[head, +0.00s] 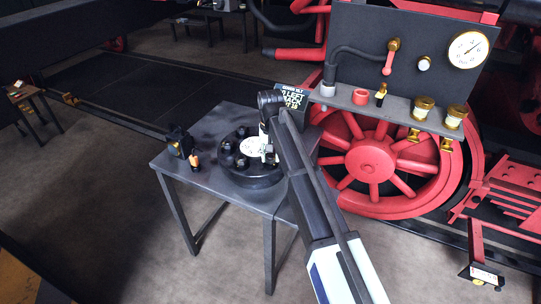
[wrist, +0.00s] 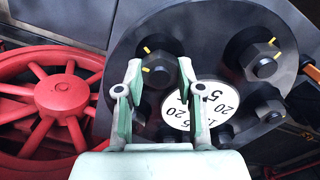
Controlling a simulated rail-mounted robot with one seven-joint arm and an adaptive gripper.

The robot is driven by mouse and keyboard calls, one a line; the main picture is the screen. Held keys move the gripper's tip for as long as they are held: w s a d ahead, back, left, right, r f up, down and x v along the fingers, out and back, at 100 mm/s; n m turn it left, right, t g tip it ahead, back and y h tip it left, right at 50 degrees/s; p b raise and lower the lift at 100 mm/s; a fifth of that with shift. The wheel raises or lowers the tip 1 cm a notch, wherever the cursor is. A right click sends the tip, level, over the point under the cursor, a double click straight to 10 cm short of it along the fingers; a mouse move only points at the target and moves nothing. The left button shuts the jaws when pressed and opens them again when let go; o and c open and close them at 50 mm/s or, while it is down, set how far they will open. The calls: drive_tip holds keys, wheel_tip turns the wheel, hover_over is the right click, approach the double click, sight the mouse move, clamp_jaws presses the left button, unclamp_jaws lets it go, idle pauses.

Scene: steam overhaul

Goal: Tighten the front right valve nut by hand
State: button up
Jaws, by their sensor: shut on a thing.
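The round black valve cover (head: 250,181) lies on the grey table, with several dark nuts around a white numbered disc (head: 252,146). My gripper (head: 268,153) is low over the cover's right side in the head view. In the wrist view my gripper (wrist: 160,72) has one finger on each side of a dark nut (wrist: 158,72) with yellow marks, and is shut on it. Another marked nut (wrist: 262,62) stands to its right, apart from the fingers. My arm hides part of the cover in the head view; I cannot tell there which nut is held.
A small dark device (head: 178,141) and an orange item (head: 194,160) stand on the table's (head: 205,182) left side. A red wheel (head: 371,160) and a gauge panel (head: 400,65) with a shelf stand behind and to the right.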

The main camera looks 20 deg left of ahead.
drive_tip(key=m, duration=0.5)
idle(0.5)
drive_tip(key=o, duration=1.2)
drive_tip(key=shift+c, duration=0.2)
drive_tip(key=shift+r, duration=0.1)
wheel_tip(320, 180, up, 12)
